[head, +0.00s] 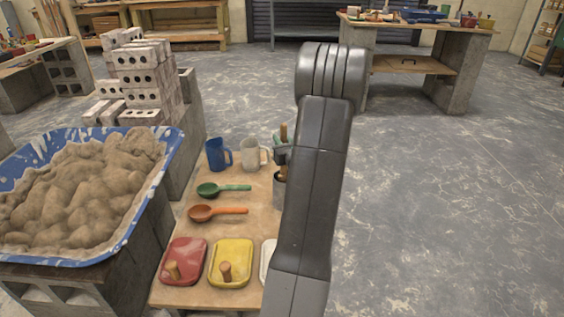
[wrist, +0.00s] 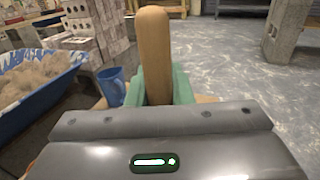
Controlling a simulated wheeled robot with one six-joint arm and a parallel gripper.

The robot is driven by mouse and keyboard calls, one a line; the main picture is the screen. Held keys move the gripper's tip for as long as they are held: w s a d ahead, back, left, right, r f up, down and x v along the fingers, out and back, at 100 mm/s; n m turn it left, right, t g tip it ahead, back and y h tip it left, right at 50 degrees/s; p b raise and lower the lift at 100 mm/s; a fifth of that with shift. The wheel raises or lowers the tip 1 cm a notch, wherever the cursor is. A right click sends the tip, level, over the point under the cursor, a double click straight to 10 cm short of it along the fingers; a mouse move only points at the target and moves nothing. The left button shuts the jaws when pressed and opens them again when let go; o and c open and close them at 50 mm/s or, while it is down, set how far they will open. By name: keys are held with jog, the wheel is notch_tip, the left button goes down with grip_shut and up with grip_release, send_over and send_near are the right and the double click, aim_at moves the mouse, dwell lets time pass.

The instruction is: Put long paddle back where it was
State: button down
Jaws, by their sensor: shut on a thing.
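My gripper (wrist: 160,92) is shut on an upright wooden handle (wrist: 154,45), with its green finger pads on both sides. I take this handle to be the long paddle's; its lower part is hidden in the wrist view. In the head view the handle (head: 284,131) shows just above my gripper (head: 281,156), left of my dark arm. A grey cylindrical holder (head: 278,189) stands on the wooden board directly below, partly hidden by my arm. I cannot tell whether the paddle's lower end is inside it.
The wooden board (head: 215,233) bears a blue mug (head: 215,155), a pale mug (head: 249,156), a green ladle (head: 222,189), an orange ladle (head: 217,212) and red and yellow lidded pieces. A blue mortar tub (head: 172,150) stands left. The floor to the right is clear.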

jog(key=shift+f+b, duration=0.75)
jog(key=shift+f, duration=2)
jog(key=shift+f, duration=0.2)
jog(key=c, duration=1.3)
grip_release()
jog(key=shift+r, duration=0.1)
jog(key=p+v, duration=0.2)
jog(key=v, duration=1)
